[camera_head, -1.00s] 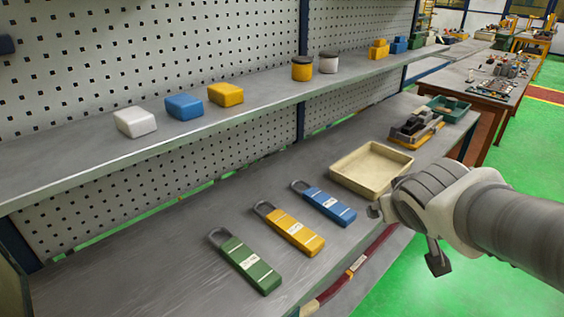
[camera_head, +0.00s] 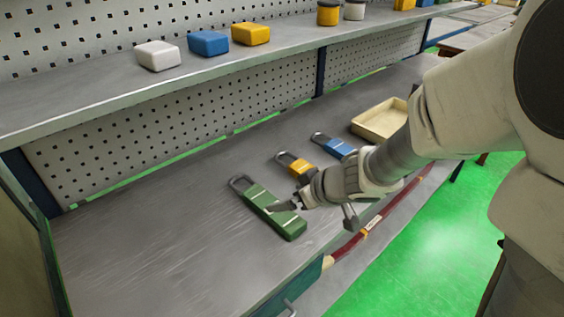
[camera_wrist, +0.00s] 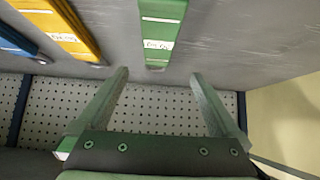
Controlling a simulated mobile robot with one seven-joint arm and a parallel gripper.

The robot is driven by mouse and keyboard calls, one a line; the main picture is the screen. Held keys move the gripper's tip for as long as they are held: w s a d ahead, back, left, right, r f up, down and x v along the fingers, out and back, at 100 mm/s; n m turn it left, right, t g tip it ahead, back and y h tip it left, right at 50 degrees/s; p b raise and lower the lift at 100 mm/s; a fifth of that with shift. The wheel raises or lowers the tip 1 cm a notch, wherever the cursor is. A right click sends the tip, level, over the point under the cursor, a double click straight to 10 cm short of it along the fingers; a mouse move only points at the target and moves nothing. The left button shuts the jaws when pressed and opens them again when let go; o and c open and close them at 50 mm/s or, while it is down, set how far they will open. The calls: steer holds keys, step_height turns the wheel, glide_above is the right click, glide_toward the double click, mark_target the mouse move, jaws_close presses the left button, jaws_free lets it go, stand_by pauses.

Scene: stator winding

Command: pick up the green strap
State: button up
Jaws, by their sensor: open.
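The green strap (camera_head: 268,209) lies flat on the grey workbench in the head view, with a grey loop at its far left end and a pale label. It also shows in the wrist view (camera_wrist: 161,28), top centre, its lower end between the lines of my two fingers. My gripper (camera_head: 298,203) is at the right side of the strap in the head view, and one finger overlaps it in the picture. In the wrist view my gripper (camera_wrist: 158,76) is open, with nothing between its fingers. I cannot tell how high the fingers are above the strap.
A yellow strap (camera_head: 300,166) and a blue strap (camera_head: 333,145) lie to the right, partly behind my arm. A cream tray (camera_head: 372,124) stands beyond them. The shelf above holds white (camera_head: 157,55), blue (camera_head: 208,43) and yellow (camera_head: 250,34) boxes. The bench left of the green strap is clear.

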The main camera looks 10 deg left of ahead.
mark_target(268, 203)
steer(key=b+x, duration=0.3)
steer(key=x, duration=0.4)
steer(key=b+x, duration=0.2)
steer(key=x, duration=0.1)
steer(key=b+x, duration=0.1)
steer(key=shift+w+d+f+b, duration=0.1)
steer(key=shift+f+b, duration=0.2)
steer(key=shift+f, duration=0.3)
steer(key=shift+w, duration=0.15)
steer(key=shift+r, duration=0.1)
jaws_close()
